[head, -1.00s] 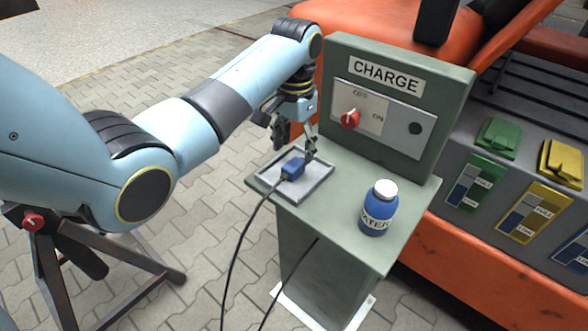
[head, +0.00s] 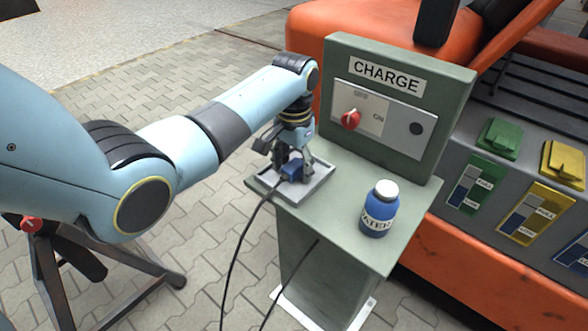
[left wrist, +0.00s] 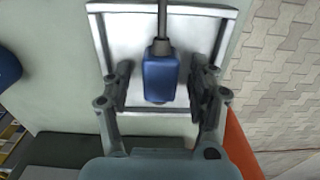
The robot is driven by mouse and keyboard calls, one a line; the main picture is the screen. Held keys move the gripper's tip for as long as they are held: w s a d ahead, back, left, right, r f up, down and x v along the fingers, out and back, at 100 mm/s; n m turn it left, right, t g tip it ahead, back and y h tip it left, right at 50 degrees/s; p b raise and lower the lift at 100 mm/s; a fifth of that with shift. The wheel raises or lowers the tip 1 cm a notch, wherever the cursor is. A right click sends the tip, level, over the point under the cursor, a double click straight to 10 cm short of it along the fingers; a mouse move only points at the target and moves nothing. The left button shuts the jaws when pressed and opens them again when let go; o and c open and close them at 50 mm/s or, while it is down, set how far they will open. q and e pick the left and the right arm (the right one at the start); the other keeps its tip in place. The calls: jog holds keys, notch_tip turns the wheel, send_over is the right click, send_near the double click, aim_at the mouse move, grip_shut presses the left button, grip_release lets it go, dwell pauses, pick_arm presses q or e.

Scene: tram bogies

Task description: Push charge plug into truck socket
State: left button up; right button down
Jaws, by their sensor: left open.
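The blue charge plug (head: 292,171) lies in a shallow grey tray (head: 318,183) on the green charge stand, with its black cable running off the front. In the left wrist view the plug (left wrist: 160,78) sits between the two fingers. My left gripper (head: 290,165) is open, its fingers on either side of the plug; in the left wrist view (left wrist: 162,88) gaps show on both sides. A round dark socket (head: 416,128) is on the panel under the CHARGE label; I cannot tell whether it is the truck socket. My right gripper is not in view.
The panel (head: 385,118) stands upright behind the tray, with a red knob (head: 351,119). A blue water bottle (head: 380,208) with a white cap stands right of the tray. The orange vehicle (head: 440,250) is behind and right, with green and yellow covers.

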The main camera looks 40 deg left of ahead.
aim_at(293, 164)
pick_arm(q)
jog(key=shift+c, duration=0.3)
jog(key=c, duration=1.1)
notch_tip(293, 164, up, 10)
jog(key=shift+r+p, duration=0.1)
jog(key=shift+p, duration=0.6)
notch_tip(293, 164, down, 6)
jog(key=b, duration=0.5)
jog(key=shift+r, duration=0.2)
